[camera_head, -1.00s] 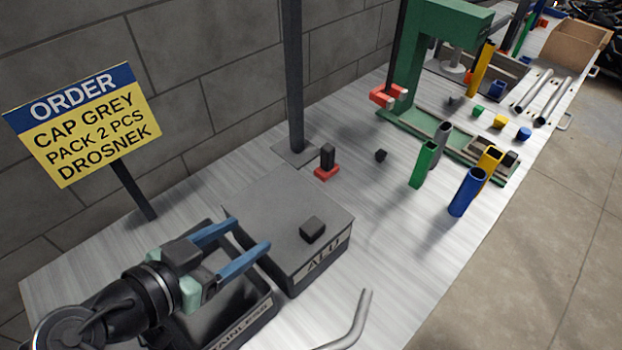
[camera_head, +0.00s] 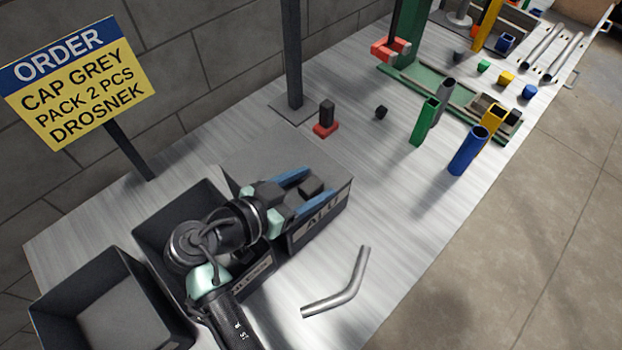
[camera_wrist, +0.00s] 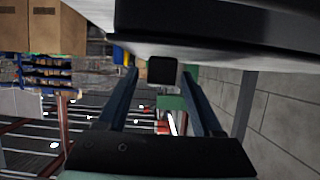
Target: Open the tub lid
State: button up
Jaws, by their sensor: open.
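The closed tub marked ALU (camera_head: 322,217) stands on the bench with a flat grey lid (camera_head: 262,150). A dark block-shaped knob (camera_head: 312,187) sits on the lid. My gripper (camera_head: 318,190) is low over the lid, with its two blue fingers open on either side of the knob. In the wrist view the dark knob (camera_wrist: 162,70) shows between the tips of my gripper (camera_wrist: 159,76), with gaps beside it. My arm hides part of the lid's near left side.
An open tub (camera_head: 150,215) lies under my arm, and another open tub (camera_head: 60,300) is at lower left. A bent metal tube (camera_head: 345,290) lies at front. Upright coloured tubes (camera_head: 467,150) stand to the right. A post (camera_head: 293,60) rises behind the lid.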

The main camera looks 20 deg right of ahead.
jog(key=shift+w+d+f, duration=0.1)
jog(key=shift+d, duration=0.2)
grip_shut()
dwell(1.3)
